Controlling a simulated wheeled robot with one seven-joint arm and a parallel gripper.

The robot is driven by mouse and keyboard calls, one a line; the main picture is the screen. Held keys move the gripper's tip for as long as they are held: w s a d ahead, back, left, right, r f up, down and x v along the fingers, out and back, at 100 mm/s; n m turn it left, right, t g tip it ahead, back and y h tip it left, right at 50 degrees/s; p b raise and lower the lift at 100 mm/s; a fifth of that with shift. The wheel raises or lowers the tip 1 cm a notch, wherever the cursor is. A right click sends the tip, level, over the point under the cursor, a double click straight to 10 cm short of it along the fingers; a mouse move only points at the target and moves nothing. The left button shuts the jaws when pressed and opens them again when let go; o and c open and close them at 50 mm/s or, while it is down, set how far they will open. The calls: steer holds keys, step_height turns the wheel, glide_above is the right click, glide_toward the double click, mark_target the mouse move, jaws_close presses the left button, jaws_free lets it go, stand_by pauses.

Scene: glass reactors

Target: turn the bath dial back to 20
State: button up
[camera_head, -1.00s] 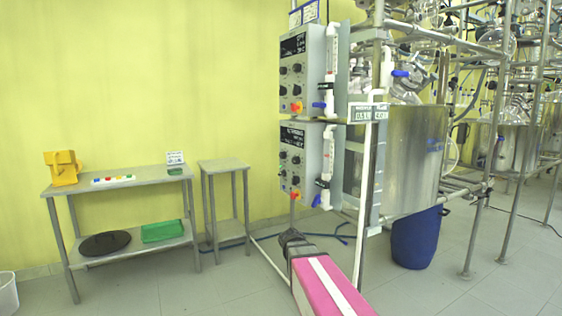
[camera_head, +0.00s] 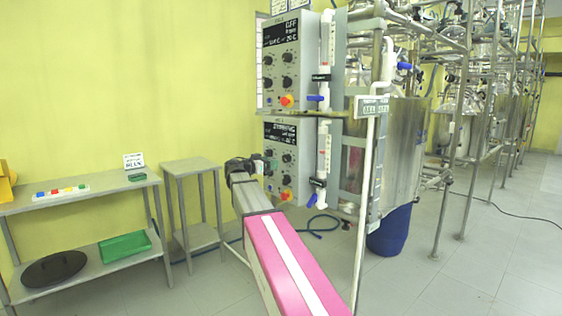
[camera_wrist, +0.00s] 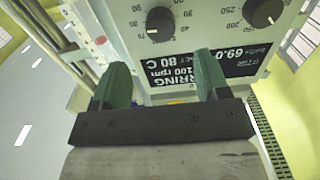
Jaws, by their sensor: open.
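The lower control box (camera_head: 303,160) hangs on the rack, with a dark display and black dials on its face. In the wrist view its display (camera_wrist: 190,71) is upside down and reads about "STIRRING", "100 rpm", "69.0" and "80 C". Two black dials with printed scales show there, a left dial (camera_wrist: 160,23) and a right dial (camera_wrist: 263,12) marked 150, 200 and 250. The left one looks like the bath dial; its exact setting is unclear. My gripper (camera_wrist: 161,80) is open and empty, its green fingers spread before the display, apart from the dials. It is left of the box in the head view (camera_head: 259,165).
An upper control box (camera_head: 296,62) hangs above, with a red knob (camera_head: 287,101). White pipes with blue valve handles (camera_head: 316,98) run beside both boxes. A small table (camera_head: 190,167) and a shelf table (camera_head: 85,197) stand to the left. A blue drum (camera_head: 388,232) stands right.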

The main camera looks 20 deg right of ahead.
mark_target(284, 159)
steer(key=x, duration=0.8)
steer(key=shift+w+d, duration=0.1)
steer(key=shift+d, duration=0.1)
steer(key=c, duration=0.9)
